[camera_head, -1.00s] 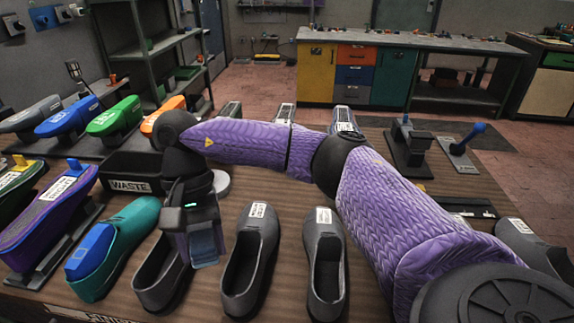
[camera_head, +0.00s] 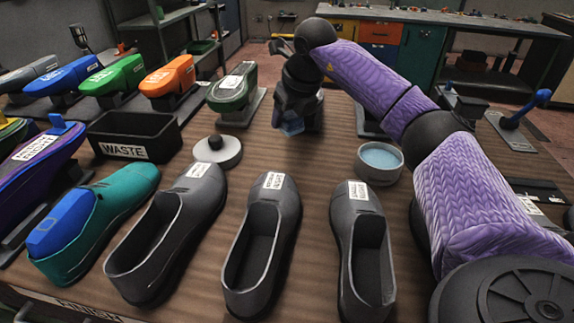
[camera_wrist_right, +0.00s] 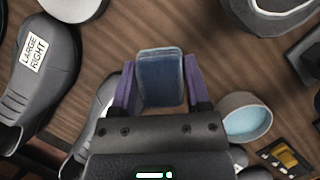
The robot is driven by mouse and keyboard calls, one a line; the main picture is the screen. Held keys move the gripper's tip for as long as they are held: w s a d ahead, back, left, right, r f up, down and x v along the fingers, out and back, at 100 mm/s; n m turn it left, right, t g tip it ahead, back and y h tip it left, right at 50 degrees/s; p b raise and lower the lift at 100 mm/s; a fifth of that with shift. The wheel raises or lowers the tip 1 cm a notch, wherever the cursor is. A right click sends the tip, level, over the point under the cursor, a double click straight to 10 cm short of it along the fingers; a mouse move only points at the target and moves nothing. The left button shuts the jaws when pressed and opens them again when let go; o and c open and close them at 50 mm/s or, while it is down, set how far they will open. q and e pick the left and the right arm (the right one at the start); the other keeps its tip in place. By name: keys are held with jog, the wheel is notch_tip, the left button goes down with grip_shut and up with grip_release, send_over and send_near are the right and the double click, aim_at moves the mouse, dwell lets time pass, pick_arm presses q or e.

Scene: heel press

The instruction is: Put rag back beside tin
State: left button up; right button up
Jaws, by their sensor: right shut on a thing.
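A blue folded rag (camera_head: 291,125) is held in my right gripper (camera_head: 298,105), over the back middle of the table. In the right wrist view the rag (camera_wrist_right: 160,80) sits between the two purple fingers of my right gripper (camera_wrist_right: 158,88). The tin (camera_head: 380,172) is a round grey open can with pale blue contents. It stands to the right of the rag and closer to me, apart from it. The tin (camera_wrist_right: 247,108) also shows at the right in the wrist view. My left gripper is not in view.
A round lid with a black knob (camera_head: 218,151) lies left of the tin. A black waste bin (camera_head: 165,128) stands at the left. Several grey shoes (camera_head: 268,230) and a teal shoe (camera_head: 125,205) line the front. Bare table surrounds the tin's left side.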

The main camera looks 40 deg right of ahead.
aim_at(297, 127)
notch_tip(297, 127, down, 9)
jog(key=b, duration=0.3)
jog(key=shift+r, duration=0.2)
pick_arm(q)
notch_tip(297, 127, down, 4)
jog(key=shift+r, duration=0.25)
pick_arm(e)
jog(key=shift+r, duration=0.1)
jog(key=o, duration=1.2)
jog(key=p+v, duration=0.4)
jog(key=v, duration=0.7)
jog(key=shift+r+p, duration=0.2)
jog(key=shift+p, duration=0.2)
jog(key=shift+s+r, duration=0.15)
jog(key=shift+r, duration=0.15)
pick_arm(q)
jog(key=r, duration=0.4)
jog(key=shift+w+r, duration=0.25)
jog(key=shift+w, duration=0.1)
pick_arm(e)
jog(key=shift+a, duration=0.1)
